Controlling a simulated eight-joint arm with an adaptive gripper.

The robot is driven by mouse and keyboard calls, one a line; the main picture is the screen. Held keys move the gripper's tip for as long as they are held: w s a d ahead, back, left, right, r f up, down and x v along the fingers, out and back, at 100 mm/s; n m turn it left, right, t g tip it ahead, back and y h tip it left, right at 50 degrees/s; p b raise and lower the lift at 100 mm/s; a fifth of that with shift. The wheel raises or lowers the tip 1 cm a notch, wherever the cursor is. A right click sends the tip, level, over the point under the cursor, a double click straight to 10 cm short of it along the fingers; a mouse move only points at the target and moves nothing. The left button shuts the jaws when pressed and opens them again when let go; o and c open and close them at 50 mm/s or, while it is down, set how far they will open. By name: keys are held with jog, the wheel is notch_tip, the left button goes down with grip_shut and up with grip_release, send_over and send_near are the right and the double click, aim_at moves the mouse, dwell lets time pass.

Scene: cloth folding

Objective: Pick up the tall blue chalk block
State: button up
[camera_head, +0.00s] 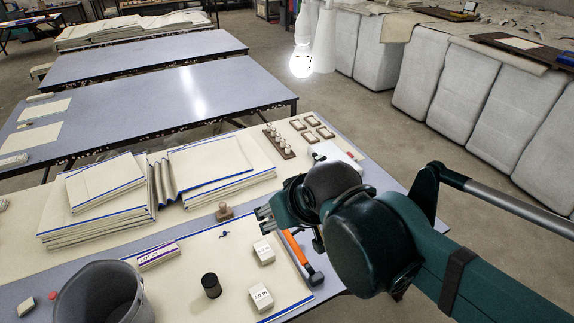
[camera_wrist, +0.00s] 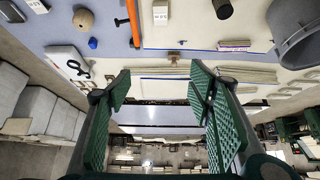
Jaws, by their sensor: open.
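In the head view my gripper (camera_head: 266,217) is over the table's near work area.
A grey bucket (camera_head: 103,293), black cylinder (camera_head: 211,285) and white boxes (camera_head: 263,252) (camera_head: 260,297) stand on the near table. Stacked cloth (camera_head: 106,190) lies behind, with a wooden stamp (camera_head: 224,212) close to my gripper. The orange-handled tool (camera_head: 297,250) lies beside my arm.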

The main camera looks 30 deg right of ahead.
jog(key=shift+c, duration=1.3)
jog(key=shift+w, duration=0.1)
jog(key=w+d+f+m+g+h+b, duration=0.1)
jog(key=w+d+f+m+g+b, duration=0.1)
jog(key=w+d+f+m, duration=0.65)
jog(key=w+d+f+g+h+b, duration=0.1)
jog(key=w+d+h+b, duration=0.15)
jog(key=w+d, duration=0.7)
jog(key=w+d+f+m+g+b, duration=0.1)
jog(key=w+d+f+m, duration=0.1)
jog(key=w+d+f, duration=0.2)
jog(key=w+d+f+m+g+b, duration=0.1)
jog(key=w+d+f+m, duration=0.2)
jog(key=w+f, duration=0.3)
jog(key=w+d+f+m+g+b, duration=0.1)
jog(key=w+d+f, duration=0.4)
jog(key=f, duration=0.8)
jog(key=shift+d+m+g+h+b, duration=0.3)
jog(key=shift+d+m+h+b, duration=0.2)
jog(key=shift+m, duration=0.45)
